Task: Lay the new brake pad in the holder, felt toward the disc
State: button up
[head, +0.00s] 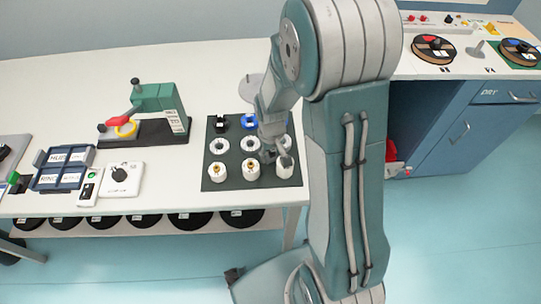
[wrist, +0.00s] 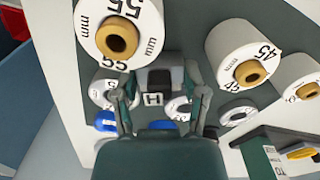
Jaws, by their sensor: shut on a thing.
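My gripper (head: 273,155) is low over the front right of the dark mat (head: 232,182), among white rolls. In the wrist view my gripper (wrist: 160,98) is shut on a small dark and pale block (wrist: 160,77), which looks like the brake pad. I cannot tell which side is felt. A white label with an H shows just below the block. The teal machine (head: 158,101) with a red handle and yellow ring stands on the left on a black base. I cannot make out the pad holder or its disc for certain in either view.
White rolls with tan cores, one marked 55 (wrist: 120,38) and another 45 (wrist: 245,62), stand close around my gripper. A blue ring (head: 249,121) lies at the mat's back. A blue tray (head: 62,167) and white switch box (head: 121,180) are left. Table front is mostly clear.

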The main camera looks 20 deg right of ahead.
jog(key=shift+f, duration=0.85)
jog(key=o, duration=0.9)
jog(key=shift+c, duration=0.2)
